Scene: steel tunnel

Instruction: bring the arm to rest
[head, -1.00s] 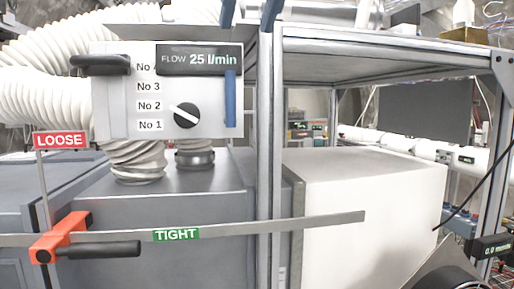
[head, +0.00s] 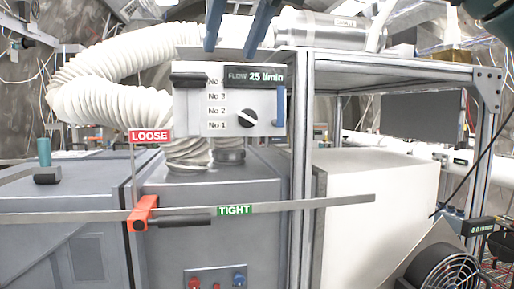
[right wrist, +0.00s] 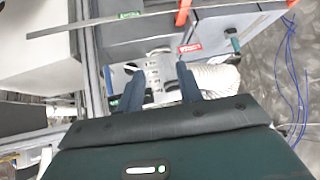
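My right gripper (head: 232,50) comes in at the top of the head view, its two blue fingers pointing down. The fingers are apart with nothing between them. The right wrist view also shows the right gripper (right wrist: 158,69) open and empty, its fingers pointing toward the flow panel. In the head view the fingertips overlap the top edge of the white flow panel (head: 189,112); whether they touch it I cannot tell. The panel reads 25 l/min and has a black knob (head: 248,118). My left gripper is not in view.
A ribbed white hose (head: 110,100) loops at the left. A metal strap labelled TIGHT, with an orange clamp (head: 143,213), crosses the grey cabinet. A steel frame (head: 302,170) and a white box (head: 375,215) stand to the right. A fan (head: 447,272) is at the lower right.

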